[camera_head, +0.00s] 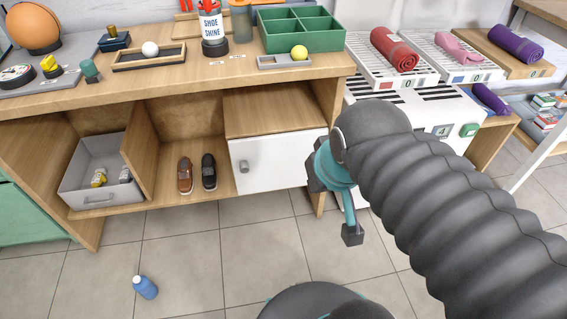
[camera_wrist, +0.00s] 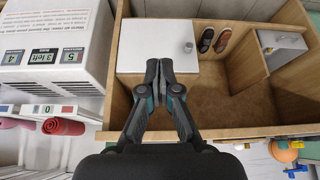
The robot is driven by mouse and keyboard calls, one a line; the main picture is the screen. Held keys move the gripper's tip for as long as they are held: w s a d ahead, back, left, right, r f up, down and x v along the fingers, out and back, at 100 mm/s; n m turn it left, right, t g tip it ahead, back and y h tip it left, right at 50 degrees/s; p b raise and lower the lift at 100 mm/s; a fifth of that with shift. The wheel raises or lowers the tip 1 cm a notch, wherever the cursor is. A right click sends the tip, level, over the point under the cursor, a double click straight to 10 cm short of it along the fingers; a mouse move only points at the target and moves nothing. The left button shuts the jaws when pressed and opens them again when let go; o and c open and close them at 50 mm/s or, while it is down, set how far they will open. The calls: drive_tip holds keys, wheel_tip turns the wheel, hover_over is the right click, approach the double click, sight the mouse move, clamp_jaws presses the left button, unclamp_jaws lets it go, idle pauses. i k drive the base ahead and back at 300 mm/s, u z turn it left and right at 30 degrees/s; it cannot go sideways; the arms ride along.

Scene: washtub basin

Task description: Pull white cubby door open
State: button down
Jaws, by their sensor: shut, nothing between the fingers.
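The white cubby door (camera_head: 280,164) closes the front of a wooden compartment under the bench, and it looks shut. A small grey knob (camera_head: 243,166) sits near its left edge in the head view. In the wrist view, which is turned round, the door (camera_wrist: 150,42) is at the top and the knob (camera_wrist: 188,47) is on its right side. My gripper (camera_wrist: 158,69) is shut and empty, its fingertips overlapping the door's edge in the picture, apart from the knob. In the head view my gripper (camera_head: 351,234) is right of the door, partly hidden by my arm.
A grey bin (camera_head: 96,172) sits further left. A blue bottle (camera_head: 145,288) lies on the tiled floor. White units (camera_head: 395,60) with rolled towels stand at right. Floor before the door is clear.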

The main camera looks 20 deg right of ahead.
sight(274, 162)
drive_tip(key=z, duration=1.15)
drive_tip(key=k, duration=0.9)
drive_tip(key=u, duration=1)
